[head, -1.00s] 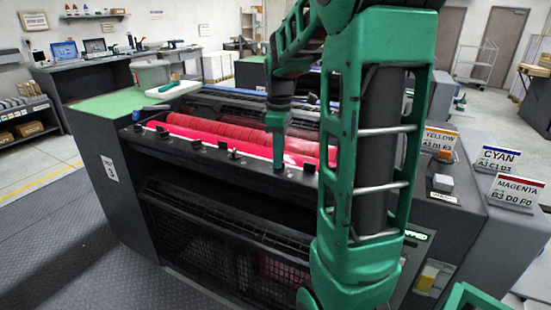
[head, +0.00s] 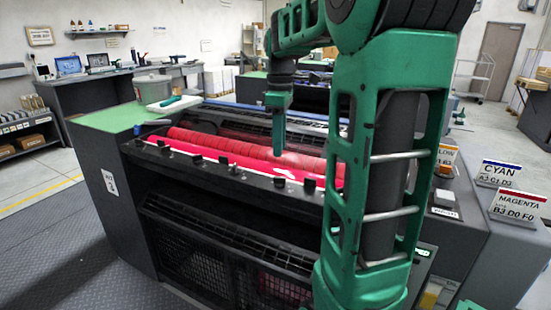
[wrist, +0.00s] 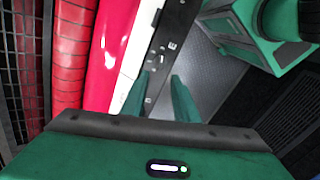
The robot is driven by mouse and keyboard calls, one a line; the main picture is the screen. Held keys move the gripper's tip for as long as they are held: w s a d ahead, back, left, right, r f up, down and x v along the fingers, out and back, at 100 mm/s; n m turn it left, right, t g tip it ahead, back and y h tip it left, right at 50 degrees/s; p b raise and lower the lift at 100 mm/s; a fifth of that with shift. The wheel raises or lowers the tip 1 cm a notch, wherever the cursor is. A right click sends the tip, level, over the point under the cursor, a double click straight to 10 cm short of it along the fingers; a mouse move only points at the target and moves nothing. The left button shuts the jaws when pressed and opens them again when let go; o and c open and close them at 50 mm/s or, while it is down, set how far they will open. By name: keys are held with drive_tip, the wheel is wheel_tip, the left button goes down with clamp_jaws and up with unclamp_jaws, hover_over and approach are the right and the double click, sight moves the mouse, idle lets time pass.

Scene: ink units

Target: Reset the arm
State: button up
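My gripper (head: 278,145) hangs fingers-down from my green arm, in front of the red rollers in the head view. In the wrist view its two green fingers (wrist: 160,84) stand apart with nothing between them. The gripper is open and empty. The ink unit (head: 150,165) is a dark press with red-inked rollers (head: 225,146) along its top. The wrist view shows the rollers (wrist: 72,60) at the left and the press's dark edge rail (wrist: 168,45) beyond the fingers. My arm hides part of the unit's right side.
A grey tub (head: 152,86) and a green-handled tool (head: 171,101) stand on the unit's green left top. The CYAN sign (head: 497,174) and MAGENTA sign (head: 518,205) stand at the right. Small black keys (head: 222,172) line the front rail. Floor (head: 60,240) at the left is clear.

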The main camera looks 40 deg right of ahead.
drive_tip(key=shift+r, duration=0.7)
